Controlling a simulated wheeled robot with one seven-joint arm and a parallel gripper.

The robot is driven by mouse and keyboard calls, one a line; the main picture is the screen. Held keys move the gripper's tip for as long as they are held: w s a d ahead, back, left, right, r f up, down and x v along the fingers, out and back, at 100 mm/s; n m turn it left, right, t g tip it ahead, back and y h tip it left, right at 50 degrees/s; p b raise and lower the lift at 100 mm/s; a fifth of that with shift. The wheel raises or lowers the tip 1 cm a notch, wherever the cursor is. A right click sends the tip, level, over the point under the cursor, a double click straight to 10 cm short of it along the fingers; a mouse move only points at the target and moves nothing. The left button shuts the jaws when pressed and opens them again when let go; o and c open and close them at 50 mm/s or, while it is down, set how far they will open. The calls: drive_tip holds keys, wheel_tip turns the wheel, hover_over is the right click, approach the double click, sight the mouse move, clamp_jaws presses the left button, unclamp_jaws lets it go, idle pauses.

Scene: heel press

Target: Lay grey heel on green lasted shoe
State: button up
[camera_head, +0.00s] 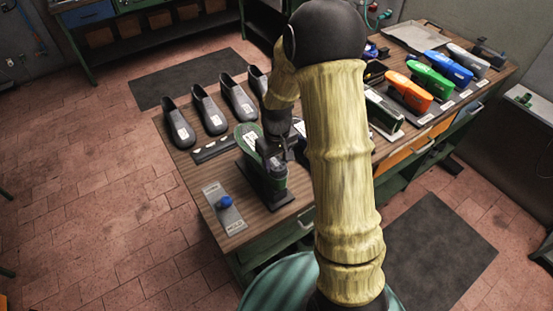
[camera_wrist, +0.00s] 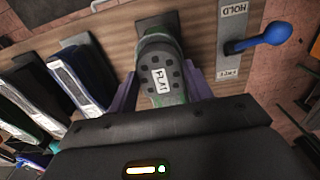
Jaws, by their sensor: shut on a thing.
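The green lasted shoe (camera_head: 243,131) sits on a dark stand near the table's front left, partly hidden by my gripper. Its green edge (camera_wrist: 182,96) shows around the grey piece in the wrist view. The grey heel (camera_wrist: 160,57), dotted with dark spots and labelled FLAT, lies between my purple fingers in the wrist view. My gripper (camera_wrist: 162,90) is shut on it, over the heel end of the shoe. In the head view my gripper (camera_head: 276,150) covers much of this spot. I cannot tell whether heel and shoe touch.
A plate with a blue knob (camera_head: 224,201), marked HOLD in the wrist view, lies at the front left corner. Several dark shoes (camera_head: 208,110) stand along the left back. Orange (camera_head: 408,93), green (camera_head: 431,79) and blue (camera_head: 448,67) pieces stand at right. A tray (camera_head: 413,36) lies behind.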

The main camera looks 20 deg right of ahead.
drive_tip(key=shift+f, duration=0.25)
drive_tip(key=o, duration=1.1)
drive_tip(key=shift+r, duration=0.15)
wheel_tip(320, 180, up, 17)
drive_tip(key=b, duration=0.3)
drive_tip(key=shift+r, duration=0.1)
drive_tip(key=shift+s, duration=0.1)
